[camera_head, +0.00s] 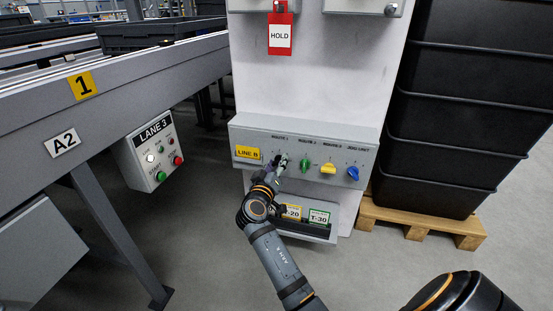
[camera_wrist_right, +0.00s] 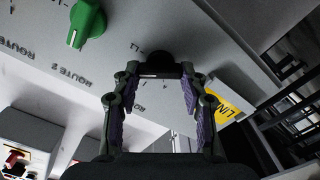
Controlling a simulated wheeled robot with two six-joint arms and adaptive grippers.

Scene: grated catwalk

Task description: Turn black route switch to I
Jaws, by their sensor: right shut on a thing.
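The black route switch (camera_wrist_right: 158,59) shows as a dark knob between my fingertips in the right wrist view. It is on the grey control panel (camera_head: 360,160), under the leftmost route label. In the head view my right gripper (camera_head: 279,165) covers most of it. In the right wrist view my right gripper (camera_wrist_right: 159,72) is shut on it, with a finger on each side. I cannot tell which mark the switch points to. My left gripper is not in view.
A green switch (camera_head: 305,165), a yellow switch (camera_head: 328,169) and a blue switch (camera_head: 353,173) sit right of the black one. A LINE B plate (camera_head: 248,153) is at the panel's left. A LANE 3 button box (camera_head: 155,153) hangs farther left. Black crates (camera_head: 440,130) stand right.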

